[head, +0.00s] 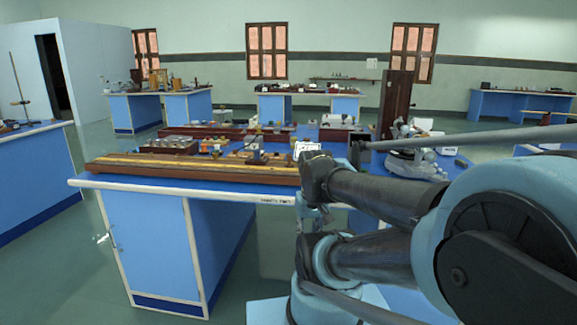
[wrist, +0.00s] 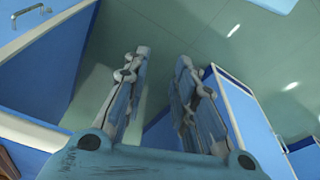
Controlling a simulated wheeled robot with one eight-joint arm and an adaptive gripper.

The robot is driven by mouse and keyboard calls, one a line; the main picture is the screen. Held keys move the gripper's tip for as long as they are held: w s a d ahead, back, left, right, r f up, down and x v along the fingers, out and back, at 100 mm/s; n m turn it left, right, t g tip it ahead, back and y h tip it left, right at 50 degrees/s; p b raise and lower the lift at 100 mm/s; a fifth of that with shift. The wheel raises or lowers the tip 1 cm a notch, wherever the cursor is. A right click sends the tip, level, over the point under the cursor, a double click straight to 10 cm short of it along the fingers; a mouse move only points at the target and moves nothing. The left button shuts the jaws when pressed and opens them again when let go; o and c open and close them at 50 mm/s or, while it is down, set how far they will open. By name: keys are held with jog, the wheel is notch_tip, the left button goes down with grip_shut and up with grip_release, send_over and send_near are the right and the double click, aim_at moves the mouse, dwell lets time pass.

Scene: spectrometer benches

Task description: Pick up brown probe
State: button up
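I cannot make out a brown probe for certain in either view. Several small brown and metal items sit on the blue-topped bench (head: 180,183) in the head view, too small to tell apart. My gripper (wrist: 162,56) shows in the wrist view with its two fingers apart and nothing between them. It points down past blue cabinets toward the green floor. In the head view my arm covers the right part of the bench front, and the gripper is not clearly visible there.
A long wooden rail (head: 200,172) lies along the bench's front edge. A tall dark board (head: 395,105) stands at its right, beside a cluttered glass-like heap (head: 415,162). Another blue bench (head: 35,175) stands at left. Green floor (head: 85,235) between them is clear.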

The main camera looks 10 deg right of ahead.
notch_tip(320, 180, up, 29)
jog(key=n+g, duration=0.2)
jog(key=n, duration=1.2)
send_over(289, 155)
jog(key=f, duration=1.7)
jog(key=shift+w+d, duration=0.1)
jog(key=shift+w, duration=0.1)
grip_shut()
